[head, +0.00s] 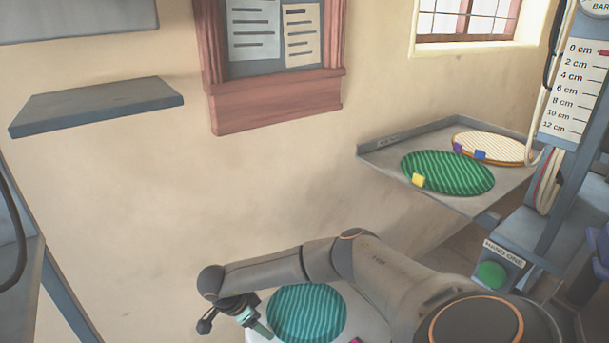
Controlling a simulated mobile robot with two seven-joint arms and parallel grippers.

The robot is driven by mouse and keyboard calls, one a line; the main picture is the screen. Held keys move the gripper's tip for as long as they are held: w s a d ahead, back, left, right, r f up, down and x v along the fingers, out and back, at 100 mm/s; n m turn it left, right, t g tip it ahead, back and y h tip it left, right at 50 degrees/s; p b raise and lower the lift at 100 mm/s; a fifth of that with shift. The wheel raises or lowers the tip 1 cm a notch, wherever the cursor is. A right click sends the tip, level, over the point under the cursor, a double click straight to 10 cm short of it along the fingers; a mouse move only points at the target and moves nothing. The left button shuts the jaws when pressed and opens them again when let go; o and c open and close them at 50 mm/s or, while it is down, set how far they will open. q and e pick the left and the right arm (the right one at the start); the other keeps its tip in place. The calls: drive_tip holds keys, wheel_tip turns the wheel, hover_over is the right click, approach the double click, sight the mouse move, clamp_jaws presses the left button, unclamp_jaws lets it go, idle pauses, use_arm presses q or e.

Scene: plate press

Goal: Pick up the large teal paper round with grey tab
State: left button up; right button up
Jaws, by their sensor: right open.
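The large teal striped paper round (307,314) lies on a pale surface at the bottom of the head view. Its grey tab cannot be made out. My right gripper (248,317) is at the left edge of the round, with its arm reaching over from the right behind it. It is open, and no paper shows in its jaws. Whether a fingertip touches the round cannot be told. My left gripper is out of view.
A grey tray (380,152) at the right holds a green striped round (447,173) with a yellow tab and a cream striped round (493,147). A press column with a centimetre scale (572,90) and a green button (491,275) stand at far right. A wall shelf (95,104) is upper left.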

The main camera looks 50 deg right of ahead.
drive_tip(key=x, duration=0.3)
drive_tip(key=shift+f+b, duration=0.15)
drive_tip(key=shift+b, duration=0.2)
drive_tip(key=shift+c, duration=0.2)
clamp_jaws()
